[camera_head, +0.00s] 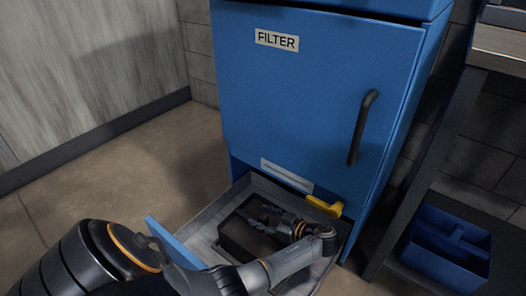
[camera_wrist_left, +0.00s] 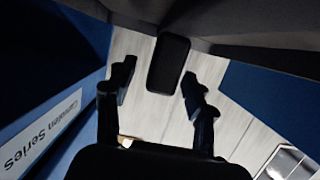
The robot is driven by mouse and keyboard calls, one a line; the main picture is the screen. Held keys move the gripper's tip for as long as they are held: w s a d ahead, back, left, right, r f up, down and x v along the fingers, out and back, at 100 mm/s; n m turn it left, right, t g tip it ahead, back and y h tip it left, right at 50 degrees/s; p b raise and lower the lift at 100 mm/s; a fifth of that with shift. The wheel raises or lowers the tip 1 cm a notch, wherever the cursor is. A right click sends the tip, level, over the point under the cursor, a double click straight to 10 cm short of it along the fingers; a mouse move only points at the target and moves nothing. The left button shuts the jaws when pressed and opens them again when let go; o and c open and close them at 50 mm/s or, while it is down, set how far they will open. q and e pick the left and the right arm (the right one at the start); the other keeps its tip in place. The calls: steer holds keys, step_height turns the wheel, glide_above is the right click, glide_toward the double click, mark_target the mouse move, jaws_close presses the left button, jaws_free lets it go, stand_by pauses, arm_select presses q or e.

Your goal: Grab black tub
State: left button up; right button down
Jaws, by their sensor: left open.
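The black tub (camera_head: 238,240) is a dark open box inside the pulled-out drawer at the foot of the blue cabinet. My left gripper (camera_head: 264,214) reaches in from the right side of the drawer, its fingers pointing left over the tub. The gripper is open and partly covers the tub. In the left wrist view the two fingers (camera_wrist_left: 158,98) are spread apart. A black rounded shape (camera_wrist_left: 168,64) shows between and beyond them; I cannot tell whether it is part of the tub. My right gripper is not in view.
The blue cabinet (camera_head: 310,95) has a FILTER label and a dark door handle (camera_head: 361,128). The grey drawer (camera_head: 200,222) has a blue front. A yellow handle (camera_head: 325,207) sits at its back right. A blue caddy (camera_head: 448,250) stands at right. Floor at left is clear.

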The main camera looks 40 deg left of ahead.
arm_select(q)
jaws_close()
steer(key=shift+r, duration=0.1)
stand_by(0.4)
